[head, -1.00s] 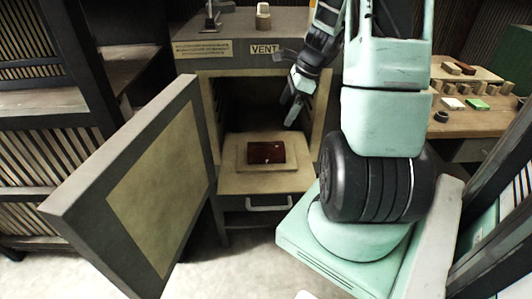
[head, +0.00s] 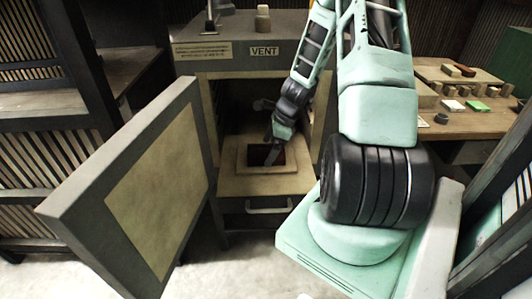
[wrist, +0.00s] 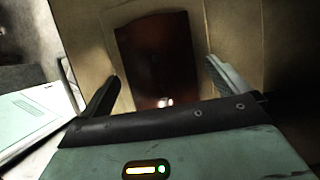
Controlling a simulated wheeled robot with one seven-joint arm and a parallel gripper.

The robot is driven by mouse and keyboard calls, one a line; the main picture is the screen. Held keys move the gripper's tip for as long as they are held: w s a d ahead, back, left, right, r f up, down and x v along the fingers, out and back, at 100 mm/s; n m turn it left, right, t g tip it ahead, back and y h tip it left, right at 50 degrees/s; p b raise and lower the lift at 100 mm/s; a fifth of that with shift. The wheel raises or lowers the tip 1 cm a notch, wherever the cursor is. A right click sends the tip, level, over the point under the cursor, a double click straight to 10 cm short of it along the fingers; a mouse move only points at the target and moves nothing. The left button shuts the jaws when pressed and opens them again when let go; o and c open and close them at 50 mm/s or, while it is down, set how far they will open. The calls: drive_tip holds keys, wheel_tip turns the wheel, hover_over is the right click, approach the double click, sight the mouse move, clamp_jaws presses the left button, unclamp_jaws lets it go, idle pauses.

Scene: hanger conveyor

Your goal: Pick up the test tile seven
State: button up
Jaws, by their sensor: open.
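The test tile seven seems to be the dark red-brown tile (head: 259,156) lying on a pale square slab on the pulled-out shelf of the open cabinet. I can read no number on it. My gripper (head: 272,152) is over the tile and hides part of it in the head view. In the wrist view the tile (wrist: 155,60) lies ahead of the gripper (wrist: 162,78), between the lines of its two fingers. The fingers are open and apart, with nothing held. I cannot tell how high they are above the tile.
The cabinet (head: 240,57), marked VENT, stands with its door (head: 150,180) swung open to the left. The shelf (head: 235,186) has a handle (head: 268,205) below it. A side table (head: 475,125) at the right holds several small blocks. A slatted rack (head: 50,130) stands at the left.

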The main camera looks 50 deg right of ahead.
drive_tip(key=shift+w+a+f, duration=0.15)
drive_tip(key=shift+w+f, duration=0.05)
drive_tip(key=shift+f, duration=0.35)
drive_tip(key=c, duration=1.1)
drive_tip(key=shift+r, duration=0.15)
